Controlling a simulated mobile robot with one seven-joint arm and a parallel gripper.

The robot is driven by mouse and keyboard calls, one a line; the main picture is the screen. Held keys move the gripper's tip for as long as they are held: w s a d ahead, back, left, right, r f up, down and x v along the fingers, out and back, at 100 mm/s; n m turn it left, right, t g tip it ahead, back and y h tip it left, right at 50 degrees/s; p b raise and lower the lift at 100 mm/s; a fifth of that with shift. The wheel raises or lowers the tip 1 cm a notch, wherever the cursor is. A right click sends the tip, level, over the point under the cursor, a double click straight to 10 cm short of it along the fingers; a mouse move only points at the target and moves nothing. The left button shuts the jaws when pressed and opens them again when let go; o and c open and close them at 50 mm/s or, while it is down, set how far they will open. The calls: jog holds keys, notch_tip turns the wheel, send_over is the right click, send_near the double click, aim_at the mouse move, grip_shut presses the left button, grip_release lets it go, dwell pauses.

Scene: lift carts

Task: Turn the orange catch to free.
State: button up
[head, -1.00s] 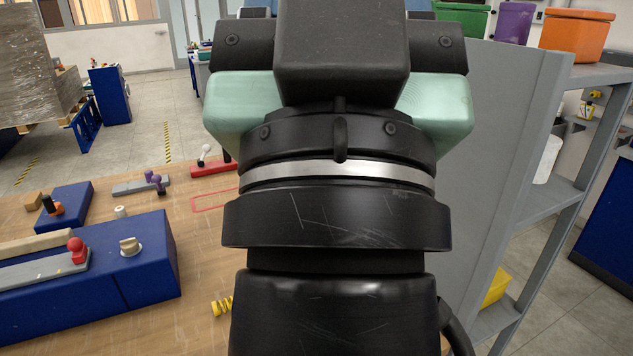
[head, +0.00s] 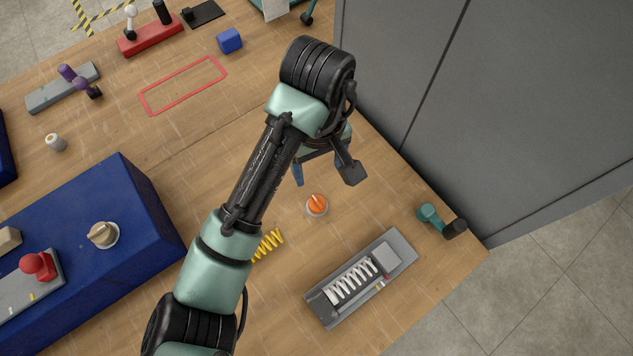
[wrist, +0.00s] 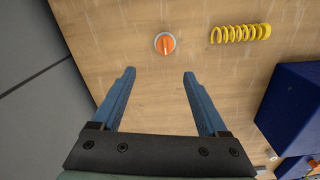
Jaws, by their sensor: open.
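The orange catch (head: 317,204) is a small round knob with a pale pointer line, set on a light ring on the wooden bench. It also shows in the wrist view (wrist: 165,44), its pointer line running nearly up and down the picture. My gripper (wrist: 159,73) is open and empty, its two blue fingers spread apart. In the wrist view the catch lies beyond the fingertips, between their lines. In the head view my gripper hangs above the bench just behind the catch, apart from it. No marking for free or locked is readable.
A yellow spring (wrist: 240,33) lies near the catch. A grey tray with a white spring (head: 322,311) and a teal-and-black part (head: 430,214) are on the right. A blue housing (head: 95,240) stands left. A grey cabinet (head: 430,100) borders the bench's right edge.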

aim_at(317, 202)
jog(key=f+b, duration=0.2)
jog(key=f, duration=0.2)
jog(key=f+b, duration=0.2)
jog(key=f, duration=0.2)
jog(key=s+f+b, duration=0.1)
jog(key=f+b, duration=0.1)
jog(key=f, duration=0.1)
jog(key=shift+a+f, duration=0.15)
jog(key=shift+f, duration=0.95)
grip_shut()
